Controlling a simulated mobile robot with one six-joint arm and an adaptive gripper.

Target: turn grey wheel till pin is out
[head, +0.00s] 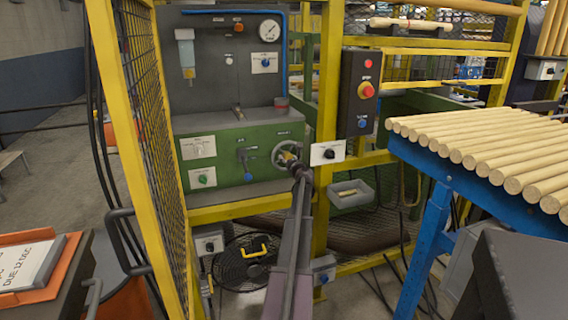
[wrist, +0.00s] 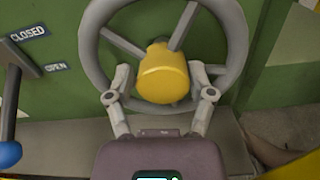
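The grey wheel (head: 277,157) is a spoked handwheel on the front of the green machine housing. It fills the upper wrist view (wrist: 92,45), with a yellow knob (wrist: 163,75) standing out in front of its lower spokes. My gripper (wrist: 161,78) has one finger on each side of the knob. The fingers are apart, with a narrow gap to the knob on both sides, and they overlap the lower rim in the picture. In the head view my gripper (head: 295,165) hides the wheel's lower right. I cannot tell for certain which part is the pin.
A blue-knobbed lever (wrist: 9,150) is left of the wheel, near the CLOSED (wrist: 28,33) and OPEN labels. A yellow mesh guard (head: 150,110) stands left, and a yellow post (head: 325,100) right. A blue stand (head: 432,215) holding wooden rods is at the right.

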